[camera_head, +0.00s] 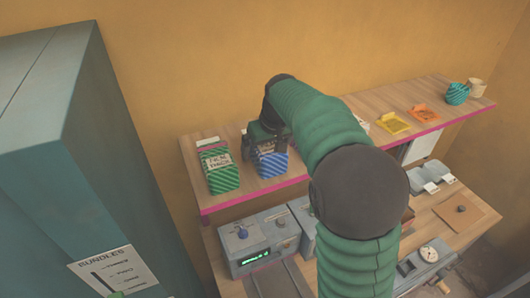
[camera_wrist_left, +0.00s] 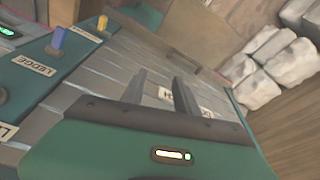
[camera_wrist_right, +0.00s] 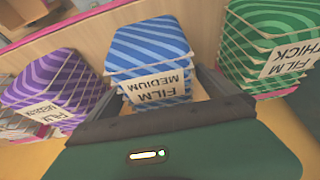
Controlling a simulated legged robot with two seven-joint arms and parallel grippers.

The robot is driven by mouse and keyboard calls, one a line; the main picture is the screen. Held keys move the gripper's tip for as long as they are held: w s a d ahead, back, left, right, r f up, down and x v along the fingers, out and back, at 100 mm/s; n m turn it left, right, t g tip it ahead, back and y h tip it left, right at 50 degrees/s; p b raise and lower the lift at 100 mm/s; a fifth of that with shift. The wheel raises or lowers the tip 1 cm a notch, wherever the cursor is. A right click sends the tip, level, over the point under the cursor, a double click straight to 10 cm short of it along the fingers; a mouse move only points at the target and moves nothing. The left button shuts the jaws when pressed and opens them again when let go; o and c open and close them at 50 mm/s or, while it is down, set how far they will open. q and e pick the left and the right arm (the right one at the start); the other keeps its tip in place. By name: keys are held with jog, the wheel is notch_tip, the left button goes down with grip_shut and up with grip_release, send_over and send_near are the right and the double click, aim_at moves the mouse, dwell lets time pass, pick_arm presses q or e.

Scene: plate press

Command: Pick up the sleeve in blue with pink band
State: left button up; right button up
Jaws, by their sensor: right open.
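A blue striped sleeve (camera_head: 272,165) stands on the wooden shelf. It also shows in the right wrist view (camera_wrist_right: 150,47), with a white label reading FILM MEDIUM; I cannot make out a pink band on it. My right gripper (camera_head: 263,136) is at the top back of this sleeve and partly covers it in the head view. In the right wrist view its jaws (camera_wrist_right: 160,88) are open around the sleeve's near end; I cannot tell if they touch it. My left gripper (camera_wrist_left: 163,82) has its fingers apart and empty over a grey slatted surface; it is not in the head view.
A green FILM THICK sleeve (camera_head: 221,172) stands close left of the blue one. A purple sleeve (camera_wrist_right: 57,85) is on its other side. The shelf (camera_head: 455,110) carries yellow and orange trays farther right. Grey machines (camera_head: 262,240) stand below. A teal cabinet (camera_head: 110,170) is at left.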

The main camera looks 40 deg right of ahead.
jog(key=shift+d+f, duration=0.15)
jog(key=shift+c, duration=0.2)
jog(key=c, duration=1.7)
